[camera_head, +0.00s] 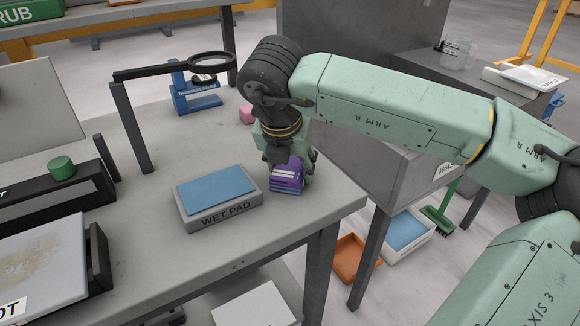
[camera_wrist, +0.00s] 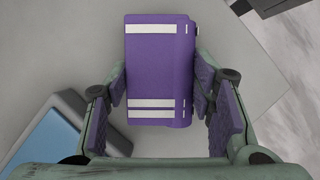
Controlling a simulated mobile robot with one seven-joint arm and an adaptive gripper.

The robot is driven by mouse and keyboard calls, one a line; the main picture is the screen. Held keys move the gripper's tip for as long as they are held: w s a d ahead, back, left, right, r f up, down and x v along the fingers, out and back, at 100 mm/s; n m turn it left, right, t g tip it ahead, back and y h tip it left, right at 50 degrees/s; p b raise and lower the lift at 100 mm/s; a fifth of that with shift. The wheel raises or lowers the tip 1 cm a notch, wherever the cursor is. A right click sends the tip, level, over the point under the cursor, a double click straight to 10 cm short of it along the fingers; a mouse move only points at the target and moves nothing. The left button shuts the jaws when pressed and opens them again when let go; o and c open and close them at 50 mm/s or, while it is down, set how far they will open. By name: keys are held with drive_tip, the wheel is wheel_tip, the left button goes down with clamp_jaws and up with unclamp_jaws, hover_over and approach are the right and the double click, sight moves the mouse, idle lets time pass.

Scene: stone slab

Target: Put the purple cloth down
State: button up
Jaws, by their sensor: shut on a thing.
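The purple cloth (camera_head: 287,176) is a folded bundle with white stripes. It is at the slab's front right part, just right of the wet pad. In the wrist view the cloth (camera_wrist: 158,75) sits between the two fingers. My gripper (camera_head: 285,165) points down from above and is shut on the cloth. The wrist view shows my gripper (camera_wrist: 160,88) with a finger against each side of the cloth. The cloth is at or very close to the slab (camera_head: 325,195); I cannot tell whether its underside touches. Part of the cloth is hidden by the fingers in the head view.
The grey wet pad (camera_head: 215,216) with a blue top is close on the left. A pink block (camera_head: 246,114) and a blue stand (camera_head: 195,92) are behind. A black arm with a ring lens (camera_head: 208,62) stands at the back left. The slab's right edge is near.

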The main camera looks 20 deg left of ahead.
drive_tip(key=shift+s+d+f, duration=0.1)
drive_tip(key=shift+s+f, duration=0.1)
drive_tip(key=shift+f, duration=0.35)
drive_tip(key=o, duration=1)
drive_tip(key=shift+w+f, duration=0.1)
drive_tip(key=shift+f, duration=0.05)
drive_tip(key=shift+r+p, duration=0.55)
drive_tip(key=shift+r, duration=0.05)
drive_tip(key=v, duration=1.2)
drive_tip(key=shift+w+r, duration=0.2)
drive_tip(key=shift+r, duration=0.1)
